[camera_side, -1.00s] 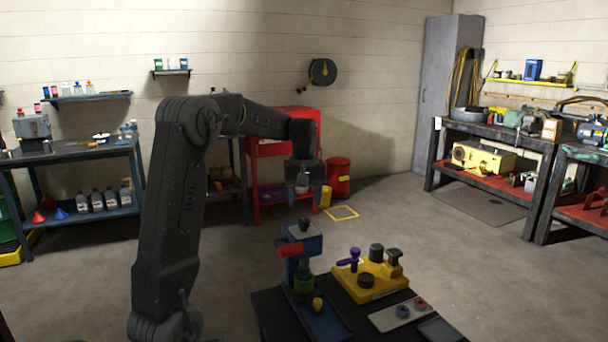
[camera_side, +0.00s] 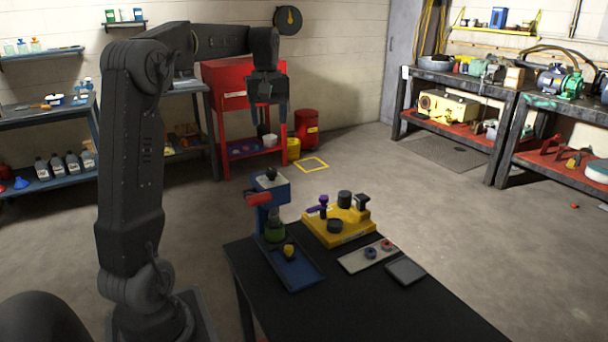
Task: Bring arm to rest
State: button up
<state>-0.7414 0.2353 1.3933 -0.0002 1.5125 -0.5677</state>
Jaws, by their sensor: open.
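My gripper (camera_side: 269,118) hangs pointing down from my raised, bent arm, upper middle of the view. Its two dark fingers are apart, with nothing visible held between them. It is in the air, above the height of the bench (camera_side: 371,305) and in front of the red cart in the picture. On the bench stand a blue press-like fixture (camera_side: 274,191) with a red part and a green part, and a yellow block (camera_side: 340,228) carrying dark knobs and a purple-handled piece. My gripper touches none of these.
A light plate (camera_side: 358,261) with small rings and a dark tray (camera_side: 405,271) lie on the bench; its front is bare. Behind are a red cart (camera_side: 224,85), a red bin (camera_side: 307,128) and shelving (camera_side: 48,135). Open floor lies to the right.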

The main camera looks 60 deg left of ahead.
jog(key=s+d+m+t+y, duration=0.15)
jog(key=d+m, duration=0.25)
jog(key=d, duration=0.6)
jog(key=s+d+m+t+h, duration=0.1)
jog(key=s+d+m, duration=0.25)
jog(key=d, duration=0.65)
jog(key=s+d+f+m+t, duration=0.3)
jog(key=s+d+f+m, duration=0.4)
jog(key=s+d, duration=0.2)
jog(key=shift+d, duration=0.45)
